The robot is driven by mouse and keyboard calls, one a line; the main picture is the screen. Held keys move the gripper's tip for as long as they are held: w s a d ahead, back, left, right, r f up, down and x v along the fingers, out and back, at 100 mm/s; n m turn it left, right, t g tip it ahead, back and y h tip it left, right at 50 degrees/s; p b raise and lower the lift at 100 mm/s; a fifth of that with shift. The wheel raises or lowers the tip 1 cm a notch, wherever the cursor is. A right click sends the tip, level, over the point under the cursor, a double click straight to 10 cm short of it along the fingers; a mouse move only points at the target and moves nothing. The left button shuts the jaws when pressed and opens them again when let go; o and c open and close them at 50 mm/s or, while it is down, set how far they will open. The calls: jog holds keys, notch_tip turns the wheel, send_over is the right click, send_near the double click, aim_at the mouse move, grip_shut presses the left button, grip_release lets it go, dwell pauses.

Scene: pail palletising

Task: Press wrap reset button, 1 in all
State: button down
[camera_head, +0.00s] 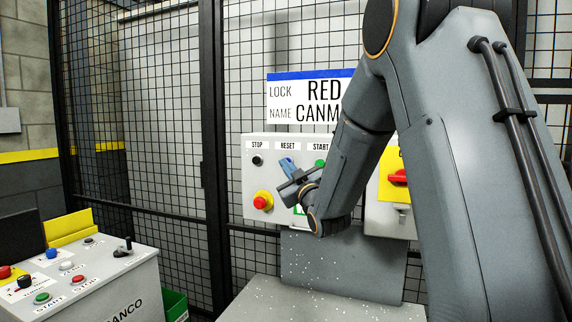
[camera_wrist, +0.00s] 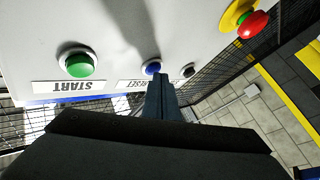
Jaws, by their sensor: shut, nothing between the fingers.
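The blue reset button (camera_wrist: 152,67) sits on the front of a pale control box (camera_head: 250,195), under the RESET label in the head view. In the wrist view the box appears upside down. My gripper (camera_wrist: 157,80) is shut and empty, its fingertips pointing at the blue button and overlapping its near edge. I cannot tell whether they touch it.
The green START button (camera_wrist: 80,65) and black STOP button (camera_head: 257,160) flank it. A red emergency button (camera_head: 262,202) is lower left. A red switch (camera_head: 398,177) is on the right. A mesh fence (camera_head: 170,120) stands behind; a console (camera_head: 100,285) is at left.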

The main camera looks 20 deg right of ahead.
jog(key=shift+s+a, duration=0.55)
jog(key=shift+s, duration=0.15)
jog(key=shift+s+a+b, duration=0.15)
jog(key=shift+s+a, duration=0.6)
jog(key=shift+s, duration=0.3)
jog(key=shift+s+a+b, duration=0.15)
jog(key=shift+s+a, duration=0.55)
jog(key=shift+s, duration=0.3)
jog(key=s+f+m+g+h, duration=0.1)
jog(key=s+f+g, duration=0.2)
jog(key=f, duration=0.4)
jog(key=s+d+f+m+g+h, duration=0.1)
jog(key=s+f+m+g, duration=0.2)
jog(key=f, duration=0.5)
jog(key=s+f+g, duration=0.3)
jog(key=f+g, duration=0.1)
jog(key=f, duration=0.3)
jog(key=s+f+m+g, duration=0.1)
jog(key=s+f+g, duration=0.4)
jog(key=s, duration=0.7)
jog(key=s+f+m+g, duration=0.2)
jog(key=s+f+g, duration=0.3)
jog(key=s, duration=0.7)
jog(key=shift+s+a+f+g+h, duration=0.15)
jog(key=shift+a+f+g+h, duration=0.2)
jog(key=shift+f, duration=0.25)
